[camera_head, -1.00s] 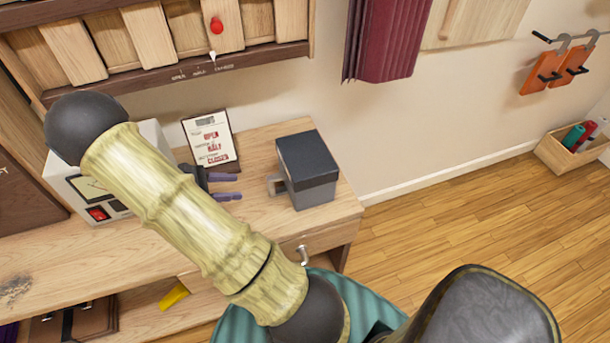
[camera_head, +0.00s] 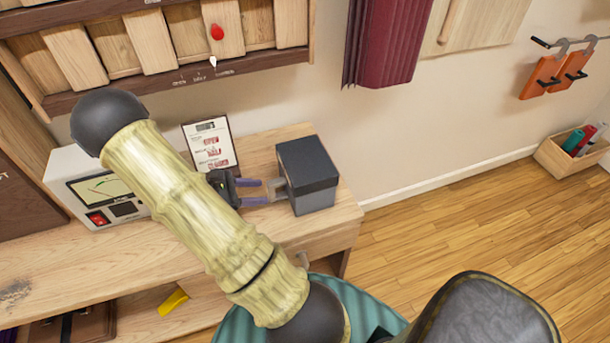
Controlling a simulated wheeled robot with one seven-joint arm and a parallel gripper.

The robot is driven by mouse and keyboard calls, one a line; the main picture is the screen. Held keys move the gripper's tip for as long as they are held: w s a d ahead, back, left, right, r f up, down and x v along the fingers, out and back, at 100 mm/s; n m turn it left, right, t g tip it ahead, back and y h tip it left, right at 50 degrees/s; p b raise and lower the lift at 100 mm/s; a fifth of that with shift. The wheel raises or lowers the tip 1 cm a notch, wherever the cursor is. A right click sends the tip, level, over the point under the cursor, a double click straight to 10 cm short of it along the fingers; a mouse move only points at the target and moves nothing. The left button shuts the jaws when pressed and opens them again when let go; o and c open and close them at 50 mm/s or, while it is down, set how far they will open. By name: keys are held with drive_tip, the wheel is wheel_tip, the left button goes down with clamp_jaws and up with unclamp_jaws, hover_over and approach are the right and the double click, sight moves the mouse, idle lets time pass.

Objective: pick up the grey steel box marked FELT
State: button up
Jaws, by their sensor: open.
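A grey steel box (camera_head: 312,198) with a dark lid stands upright on the right end of the wooden bench (camera_head: 255,150). A small light handle (camera_head: 279,190) sticks out from its left side. No FELT marking can be read on the faces I see. My gripper (camera_head: 268,191) is open, its two purple fingers pointing right at the handle. The fingertips are at the handle, one on the far side and one on the near side as seen here. I cannot tell if they touch it. My bamboo-like arm hides part of the bench to the left.
A white meter box (camera_head: 85,185) with a red switch stands at the bench's left. A sign card (camera_head: 208,145) leans behind my gripper. A wooden slatted panel (camera_head: 150,42) hangs above. Open floor (camera_head: 430,235) lies to the right.

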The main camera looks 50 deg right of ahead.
sight(273, 192)
drive_tip(key=shift+x, duration=2.6)
drive_tip(key=shift+s, duration=0.2)
drive_tip(key=shift+a, duration=0.1)
drive_tip(key=shift+r, duration=0.1)
clamp_jaws()
